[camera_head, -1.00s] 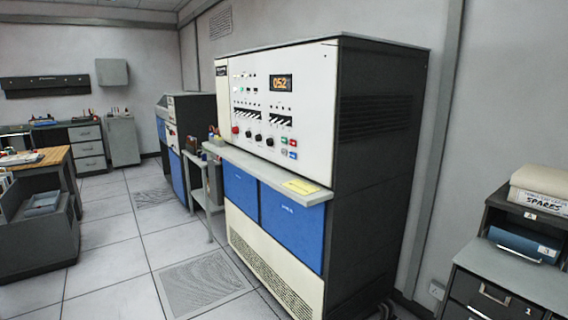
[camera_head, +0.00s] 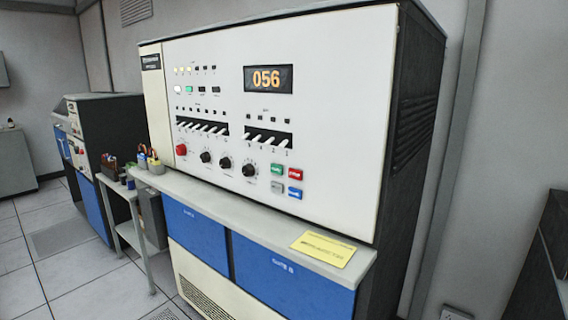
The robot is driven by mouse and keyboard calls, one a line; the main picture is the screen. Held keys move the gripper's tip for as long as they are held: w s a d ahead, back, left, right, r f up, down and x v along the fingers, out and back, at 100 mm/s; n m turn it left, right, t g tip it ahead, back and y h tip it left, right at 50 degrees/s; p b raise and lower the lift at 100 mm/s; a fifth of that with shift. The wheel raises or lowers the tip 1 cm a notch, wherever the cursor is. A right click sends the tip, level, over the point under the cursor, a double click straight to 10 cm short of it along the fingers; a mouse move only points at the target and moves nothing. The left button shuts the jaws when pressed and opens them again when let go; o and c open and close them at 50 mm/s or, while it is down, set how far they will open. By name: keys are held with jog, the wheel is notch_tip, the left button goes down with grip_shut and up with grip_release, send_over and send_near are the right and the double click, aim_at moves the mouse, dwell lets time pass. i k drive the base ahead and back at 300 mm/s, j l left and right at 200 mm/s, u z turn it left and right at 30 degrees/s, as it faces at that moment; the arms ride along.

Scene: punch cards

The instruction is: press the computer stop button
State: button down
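The computer (camera_head: 340,50) is a tall cabinet with a white front panel, dark sides and blue lower doors. Its display (camera_head: 268,79) reads 056 in orange. At the panel's lower right is a small cluster of buttons: a green one (camera_head: 277,169), a red one (camera_head: 295,173) that looks like the stop button, a grey one (camera_head: 277,187) and a blue one (camera_head: 295,192). Their labels are too small to read surely. A round red knob (camera_head: 181,149) sits at the panel's lower left. My gripper is not in view.
A shelf ledge (camera_head: 200,187) juts out below the panel, with a yellow card (camera_head: 323,249) on it. A small side table (camera_head: 128,228) with pen pots stands left of the computer. Open tiled floor (camera_head: 95,290) lies at the lower left.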

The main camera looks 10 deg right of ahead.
aim_at(293, 173)
jog(key=i+j+z, duration=0.1)
jog(key=j, duration=0.25)
jog(key=i+j, duration=0.3)
jog(key=i+j+z, duration=0.15)
jog(key=j, duration=0.3)
jog(key=i+j, duration=0.25)
jog(key=j+z, duration=0.05)
jog(key=j, duration=0.05)
